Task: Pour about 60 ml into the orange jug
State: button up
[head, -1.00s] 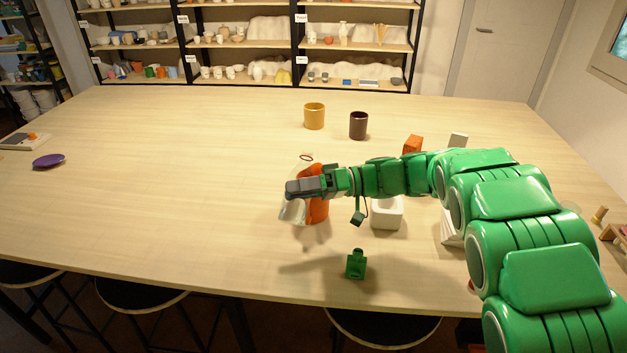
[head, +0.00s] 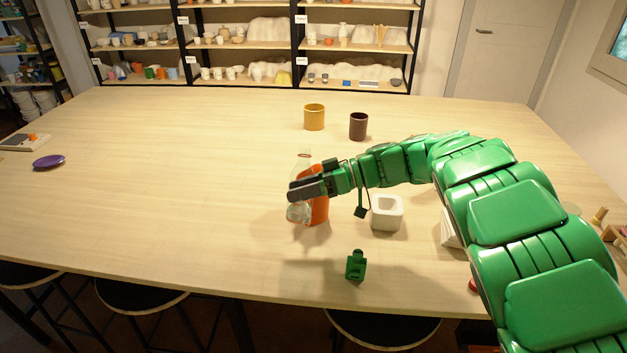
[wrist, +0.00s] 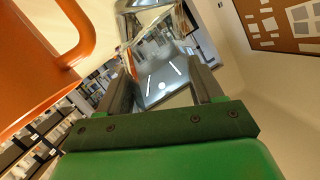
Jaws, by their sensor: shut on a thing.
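My gripper (head: 292,191) is shut on a clear glass vessel (head: 299,213). Its narrower end shows above the fingers and its wider part below them, close to upright in the head view. In the wrist view the glass (wrist: 160,72) sits between the two fingers. The level of any liquid inside cannot be told. The orange jug (head: 318,209) stands on the table right beside the glass, partly hidden by my gripper. In the wrist view the jug (wrist: 30,65) and its handle fill the left. Whether glass and jug touch cannot be told.
A white square pot (head: 387,213) stands right of the jug, with a small green object (head: 355,265) in front. A yellow mug (head: 314,117) and a dark cup (head: 358,126) stand behind. A purple dish (head: 48,162) lies far left. The table's left middle is clear.

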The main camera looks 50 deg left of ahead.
aim_at(308, 173)
jog(key=shift+s+r+n+t+y, duration=0.1)
jog(key=shift+r+n+t+y, duration=0.1)
jog(key=shift+r+n+t, duration=0.55)
jog(key=shift+r+n+t+y, duration=0.2)
jog(key=shift+r+n+t, duration=0.15)
jog(key=shift+r+n, duration=0.65)
jog(key=shift+r, duration=0.15)
